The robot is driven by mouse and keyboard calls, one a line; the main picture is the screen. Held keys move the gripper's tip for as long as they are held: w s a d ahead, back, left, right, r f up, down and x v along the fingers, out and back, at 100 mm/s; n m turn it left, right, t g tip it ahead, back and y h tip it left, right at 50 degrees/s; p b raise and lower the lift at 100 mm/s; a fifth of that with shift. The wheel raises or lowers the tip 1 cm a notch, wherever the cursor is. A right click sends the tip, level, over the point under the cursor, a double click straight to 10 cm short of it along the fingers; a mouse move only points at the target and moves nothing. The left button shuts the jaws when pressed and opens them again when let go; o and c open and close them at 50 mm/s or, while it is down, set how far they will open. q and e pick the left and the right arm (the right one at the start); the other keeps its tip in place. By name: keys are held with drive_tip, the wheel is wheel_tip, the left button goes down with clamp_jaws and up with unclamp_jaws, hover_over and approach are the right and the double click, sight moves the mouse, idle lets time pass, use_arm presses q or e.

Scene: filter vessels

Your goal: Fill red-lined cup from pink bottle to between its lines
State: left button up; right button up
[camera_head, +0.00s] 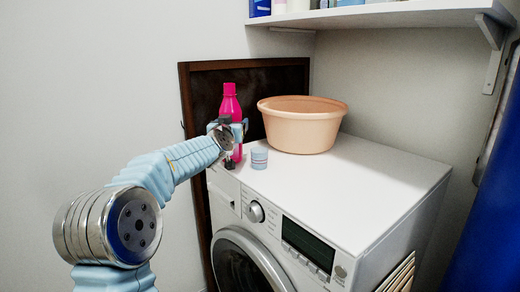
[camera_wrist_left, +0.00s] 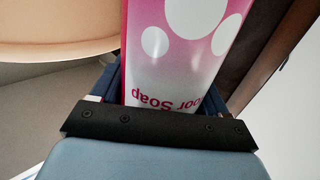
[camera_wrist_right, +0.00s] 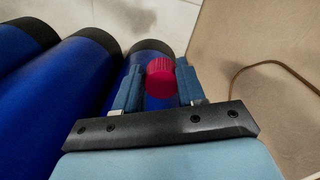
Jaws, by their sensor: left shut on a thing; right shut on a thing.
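The pink bottle (camera_head: 232,106) stands upright, or nearly so, at the left end of the white washing machine's top. My left gripper (camera_head: 237,130) is shut around its middle. In the left wrist view the bottle (camera_wrist_left: 180,60) fills the space between the fingers, its "Floor Soap" label partly cut off. A small pale blue cup (camera_head: 259,158) stands just right of the bottle; its lines and contents are too small to make out. My right gripper (camera_wrist_right: 160,82) is shut on a red ribbed cap (camera_wrist_right: 160,70). The right arm is outside the head view.
A peach basin (camera_head: 302,128) stands behind the cup on the washing machine (camera_head: 350,190). The machine's front right top is clear. A shelf (camera_head: 380,16) with bottles hangs above. Blue cylinders (camera_wrist_right: 65,80) lie close to the left of my right gripper.

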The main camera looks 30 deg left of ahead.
use_arm(q)
drive_tip(key=shift+s+r+m, duration=0.1)
drive_tip(key=shift+r+m, duration=0.1)
drive_tip(key=shift+m, duration=0.3)
use_arm(e)
drive_tip(key=shift+r, duration=0.1)
